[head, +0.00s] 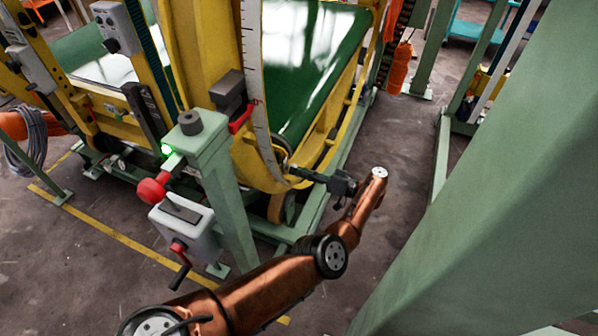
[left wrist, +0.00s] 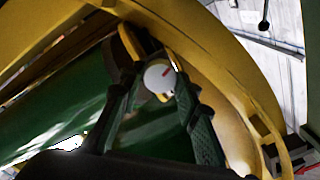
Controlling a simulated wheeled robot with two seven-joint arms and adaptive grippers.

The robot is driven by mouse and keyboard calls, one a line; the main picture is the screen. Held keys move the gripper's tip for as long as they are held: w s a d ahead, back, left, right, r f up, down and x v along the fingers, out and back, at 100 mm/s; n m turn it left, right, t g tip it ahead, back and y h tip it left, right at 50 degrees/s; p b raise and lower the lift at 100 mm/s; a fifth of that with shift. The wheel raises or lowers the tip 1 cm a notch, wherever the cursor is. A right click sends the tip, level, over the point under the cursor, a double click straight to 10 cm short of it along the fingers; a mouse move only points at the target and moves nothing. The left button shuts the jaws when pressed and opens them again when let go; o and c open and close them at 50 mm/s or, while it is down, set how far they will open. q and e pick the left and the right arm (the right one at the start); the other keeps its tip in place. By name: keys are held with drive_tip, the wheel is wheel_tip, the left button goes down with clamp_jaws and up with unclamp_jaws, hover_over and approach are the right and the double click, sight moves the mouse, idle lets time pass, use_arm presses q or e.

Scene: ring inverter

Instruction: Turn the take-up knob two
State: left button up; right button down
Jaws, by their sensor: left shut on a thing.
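In the left wrist view a small round pale knob (left wrist: 160,77) with a red mark on its face sits between the two dark fingers of my left gripper (left wrist: 157,82). The fingers close on it from both sides. I take it to be the take-up knob, though no number shows on it. In the head view my left gripper (head: 298,172) reaches leftward to the lower end of the yellow machine frame (head: 270,175), beside the green belt (head: 310,60). The knob is too small and covered to make out there. My right gripper is not in view.
A large green beam (head: 500,180) fills the right side. Bare floor (head: 400,135) lies between.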

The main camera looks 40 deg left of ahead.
use_arm(q)
drive_tip(key=shift+f+m, duration=0.1)
drive_tip(key=shift+m, duration=1.1)
drive_tip(key=shift+s, duration=0.1)
drive_tip(key=o, duration=1.2)
drive_tip(key=shift+c, duration=0.2)
wheel_tip(320, 180, up, 10)
